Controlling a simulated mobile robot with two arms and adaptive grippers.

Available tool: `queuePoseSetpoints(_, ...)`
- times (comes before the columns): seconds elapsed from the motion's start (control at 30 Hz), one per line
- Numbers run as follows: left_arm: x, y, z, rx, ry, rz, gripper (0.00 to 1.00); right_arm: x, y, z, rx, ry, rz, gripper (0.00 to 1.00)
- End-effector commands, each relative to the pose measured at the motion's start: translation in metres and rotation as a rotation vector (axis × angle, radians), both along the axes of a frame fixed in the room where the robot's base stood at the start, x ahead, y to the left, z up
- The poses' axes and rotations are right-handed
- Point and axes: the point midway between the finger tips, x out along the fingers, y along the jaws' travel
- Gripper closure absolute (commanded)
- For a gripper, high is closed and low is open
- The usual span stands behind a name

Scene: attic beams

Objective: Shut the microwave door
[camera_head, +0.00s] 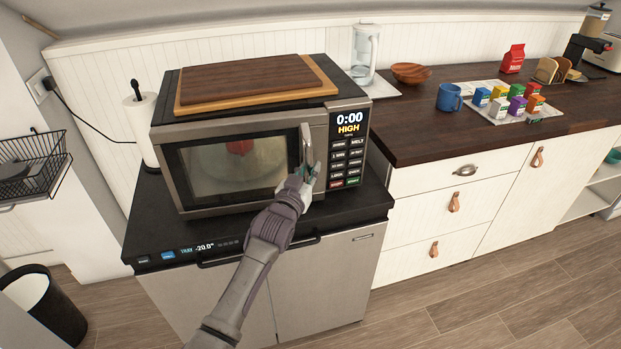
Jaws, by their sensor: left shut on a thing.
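The microwave (349,113) stands on a black-topped cabinet, with its control panel at the right of its front. Its door (180,166) has a dark window and looks flush or nearly flush with the front; I cannot tell whether it is latched. A red thing shows dimly through the window. The upright metal door handle (305,140) is at the door's right edge. My left gripper (309,172) is shut on the lower part of the handle and partly hides it. My right gripper is not in view.
Wooden boards (252,84) lie on top of the microwave. A paper towel roll (141,125) stands close on its left. The dark wooden counter (420,135) on the right holds a blue mug (449,97) and several small boxes. A bin (45,305) stands on the floor at left.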

Motion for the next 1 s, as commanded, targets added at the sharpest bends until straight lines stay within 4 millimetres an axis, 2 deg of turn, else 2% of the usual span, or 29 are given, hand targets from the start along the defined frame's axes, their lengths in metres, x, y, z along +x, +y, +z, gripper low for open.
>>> queuePoseSetpoints(0.13,0.004,0.003,-0.002,0.008,0.000,0.003,1.00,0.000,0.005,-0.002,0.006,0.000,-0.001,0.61)
queuePoseSetpoints(0.53,0.005,0.005,-0.002,0.009,0.002,0.005,1.00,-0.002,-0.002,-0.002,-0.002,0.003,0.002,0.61)
queuePoseSetpoints(0.57,0.005,0.005,-0.002,0.008,0.002,0.005,0.76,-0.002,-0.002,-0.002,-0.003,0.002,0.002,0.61)
queuePoseSetpoints(0.7,0.005,0.004,-0.002,0.006,0.003,0.004,0.57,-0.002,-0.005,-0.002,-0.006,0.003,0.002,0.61)
queuePoseSetpoints(1.0,0.003,0.003,-0.001,0.003,0.002,0.003,0.57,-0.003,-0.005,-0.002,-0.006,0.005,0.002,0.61)
